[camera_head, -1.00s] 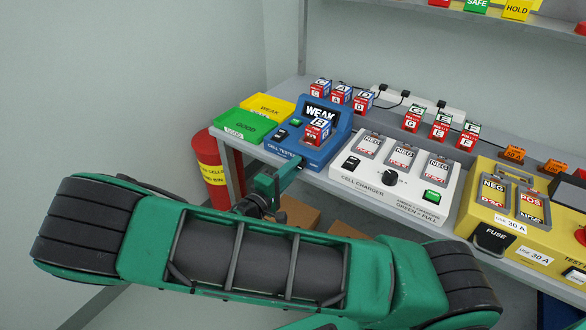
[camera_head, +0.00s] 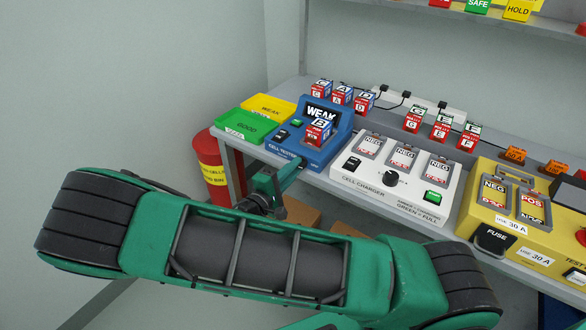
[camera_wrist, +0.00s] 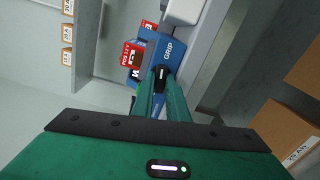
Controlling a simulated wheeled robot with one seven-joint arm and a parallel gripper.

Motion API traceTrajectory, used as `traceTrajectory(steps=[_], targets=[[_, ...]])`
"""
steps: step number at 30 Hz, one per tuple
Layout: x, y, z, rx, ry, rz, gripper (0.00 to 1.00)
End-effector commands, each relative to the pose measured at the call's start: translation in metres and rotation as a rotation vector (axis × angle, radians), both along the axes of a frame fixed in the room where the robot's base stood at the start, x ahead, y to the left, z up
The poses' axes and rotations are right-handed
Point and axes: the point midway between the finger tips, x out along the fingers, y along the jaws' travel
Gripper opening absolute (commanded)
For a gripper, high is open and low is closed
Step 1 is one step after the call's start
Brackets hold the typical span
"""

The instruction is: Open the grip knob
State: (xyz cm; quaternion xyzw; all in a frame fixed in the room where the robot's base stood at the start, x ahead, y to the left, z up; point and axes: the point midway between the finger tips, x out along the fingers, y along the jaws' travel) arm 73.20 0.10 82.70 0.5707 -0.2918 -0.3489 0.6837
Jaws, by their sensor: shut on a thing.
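The blue cell tester (camera_head: 312,150) stands at the front left of the bench. Its screen reads WEAK, and a red-and-blue cell marked B (camera_head: 319,132) sits in it. The black grip knob (camera_wrist: 161,73) with a pale mark is on the tester's blue face beside the word GRIP in the wrist view. My gripper (camera_wrist: 160,80) is shut on the knob, with a green finger on each side of it. In the head view my gripper (camera_head: 292,176) reaches the tester's front right corner, and the knob is hidden there.
A white cell charger (camera_head: 395,192) stands right of the tester, and a yellow fuse test unit (camera_head: 478,222) farther right. Green (camera_head: 240,127) and yellow (camera_head: 268,108) trays lie left. A red bin (camera_head: 212,170) stands beside the bench. Cardboard boxes (camera_wrist: 285,130) are below.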

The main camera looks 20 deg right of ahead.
Motion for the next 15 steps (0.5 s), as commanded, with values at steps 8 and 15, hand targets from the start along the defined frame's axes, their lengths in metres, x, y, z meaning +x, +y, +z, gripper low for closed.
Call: traceTrajectory(steps=[8,15], targets=[[-0.0007,0.0011,-0.002,-0.145,0.21,0.001,0.0],[-0.0007,0.0018,-0.0017,-0.28,0.393,0.003,0.0]])
